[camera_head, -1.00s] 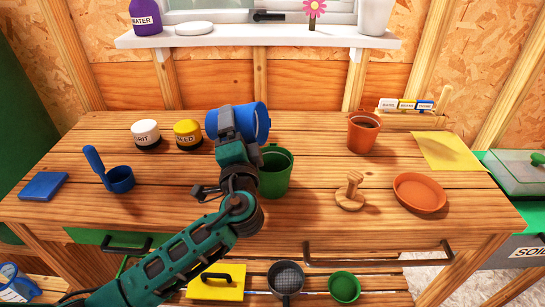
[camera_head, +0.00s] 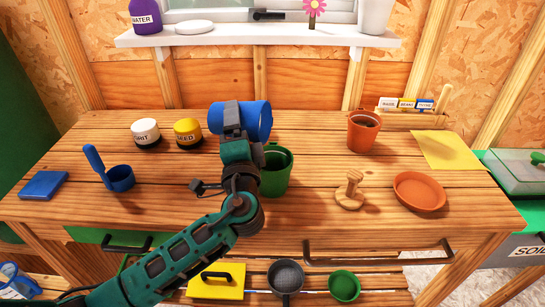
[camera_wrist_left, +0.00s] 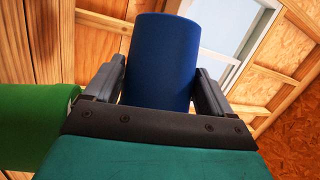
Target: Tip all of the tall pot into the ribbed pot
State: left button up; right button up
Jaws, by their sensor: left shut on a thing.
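The tall blue pot (camera_head: 256,119) is held on its side above the bench, its right end over the back edge of the green pot. My left gripper (camera_head: 232,114) is shut around its middle. The left wrist view shows the blue pot (camera_wrist_left: 162,60) between the two fingers. The green pot (camera_head: 276,177), which I take for the ribbed one, stands upright on the bench, partly hidden by my arm; I cannot make out ribs. The blue pot's contents and any falling stream do not show. My right gripper is not in view.
White-lidded (camera_head: 146,132) and yellow-lidded (camera_head: 188,131) jars stand left of the blue pot. A blue scoop (camera_head: 121,179) is further left. A terracotta pot (camera_head: 362,134), wooden tamper (camera_head: 350,194) and orange saucer (camera_head: 419,192) are to the right. The bench's front middle is clear.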

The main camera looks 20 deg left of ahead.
pick_arm(q)
jog(key=shift+r+m, duration=0.2)
jog(key=shift+m, duration=0.1)
jog(key=shift+d+f+m+t+h+b, duration=0.35)
jog(key=shift+m+t+b, duration=0.25)
jog(key=shift+m+b, duration=0.35)
dwell(0.9)
jog(key=shift+d+r+m+t+h, duration=0.2)
jog(key=shift+d+m+t+h, duration=0.05)
jog(key=shift+m, duration=0.5)
jog(key=shift+d+r+m+t+h, duration=0.15)
jog(key=shift+d+m+t+h, duration=0.15)
jog(key=shift+m, duration=0.45)
jog(key=shift+d+r+m+t+h, duration=0.2)
jog(key=shift+m+t, duration=0.05)
jog(key=shift+m, duration=0.5)
dwell(1.2)
